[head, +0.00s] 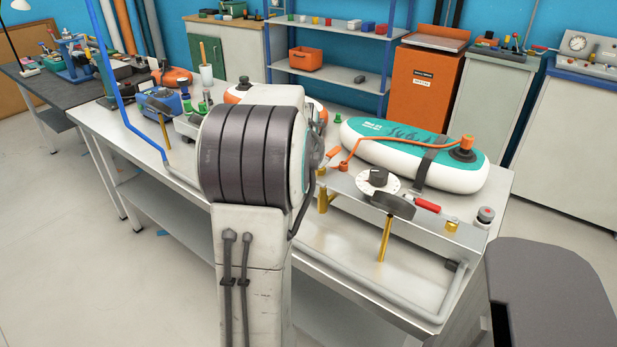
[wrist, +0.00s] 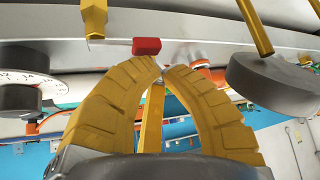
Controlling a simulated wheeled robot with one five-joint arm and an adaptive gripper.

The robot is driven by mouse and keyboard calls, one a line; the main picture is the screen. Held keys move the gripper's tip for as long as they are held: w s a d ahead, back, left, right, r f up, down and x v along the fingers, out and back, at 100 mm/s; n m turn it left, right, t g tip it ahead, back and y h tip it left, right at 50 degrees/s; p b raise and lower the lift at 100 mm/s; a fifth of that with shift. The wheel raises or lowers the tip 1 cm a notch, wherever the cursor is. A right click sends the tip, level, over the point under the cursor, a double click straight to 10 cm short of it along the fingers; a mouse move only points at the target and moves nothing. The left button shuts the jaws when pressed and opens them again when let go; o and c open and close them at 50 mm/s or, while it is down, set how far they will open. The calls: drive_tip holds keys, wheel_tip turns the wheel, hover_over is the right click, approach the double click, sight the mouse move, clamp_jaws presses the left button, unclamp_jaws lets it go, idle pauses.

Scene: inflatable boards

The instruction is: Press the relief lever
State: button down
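A lever with a red grip (head: 427,205), which looks like the relief lever, is on the metal rail at the front of the bench, right of a grey disc on a gold stem (head: 385,238). In the wrist view its red end (wrist: 146,46) sits just beyond my gripper (wrist: 163,68). The ochre fingers curve inward and their tips come together, with nothing seen held. The tips look close to the red end; contact cannot be told. In the head view my gripper is hidden behind my arm.
A white numbered dial (head: 378,181) stands beside the grey disc, which shows close by at right in the wrist view (wrist: 275,85). A teal-and-white inflatable (head: 415,155) with an orange hose lies behind. A small knob (head: 485,216) sits at the rail's right end.

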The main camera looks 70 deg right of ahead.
drive_tip(key=shift+f+b, duration=1)
drive_tip(key=shift+f, duration=0.15)
idle(1.2)
drive_tip(key=shift+r, duration=0.15)
drive_tip(key=shift+r+p, duration=1.15)
drive_tip(key=shift+r, duration=0.3)
drive_tip(key=shift+r, duration=0.1)
drive_tip(key=shift+r+p, duration=1.95)
drive_tip(key=shift+r, duration=0.5)
